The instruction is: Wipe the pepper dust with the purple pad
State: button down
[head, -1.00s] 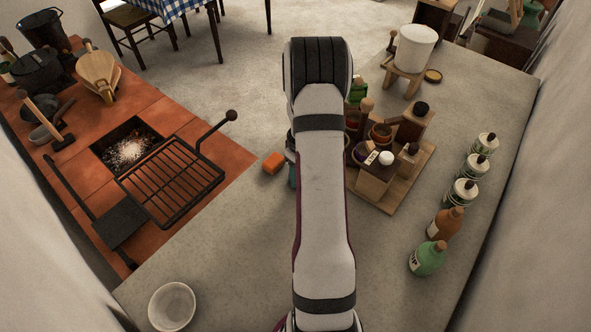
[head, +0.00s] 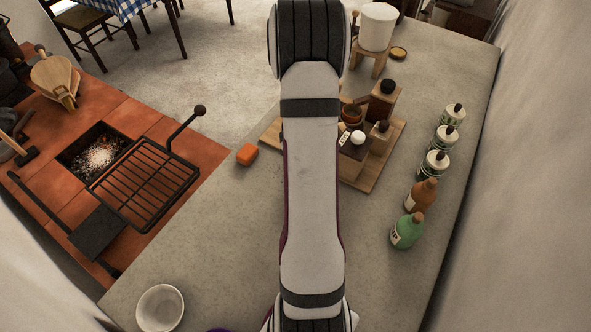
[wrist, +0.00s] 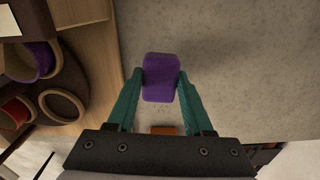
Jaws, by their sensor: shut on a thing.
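The purple pad (wrist: 161,78) is between the teal fingers of my gripper (wrist: 161,85) in the wrist view. My gripper is shut on it, and the pad sticks out past the fingertips over the grey worktop (wrist: 230,60). In the head view my arm hides the gripper and the pad. I cannot make out the pepper dust for certain in either view.
An orange block (head: 247,154) lies left of my arm. A wooden board (head: 370,181) with small pots and boxes is to the right. Bottles (head: 408,231) and canisters (head: 435,164) line the right edge. A white bowl (head: 160,308) stands at the front left.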

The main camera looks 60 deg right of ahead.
jog(key=shift+r, duration=2.55)
jog(key=w+a+r, duration=1.1)
jog(key=w+a, duration=0.2)
jog(key=a, duration=0.2)
jog(key=a+r, duration=0.4)
jog(key=a, duration=0.4)
jog(key=a+r+n, duration=0.1)
jog(key=a+r, duration=0.4)
jog(key=a, duration=0.3)
jog(key=shift+w+a+r, duration=0.15)
jog(key=shift+w+r, duration=0.05)
jog(key=shift+w, duration=0.25)
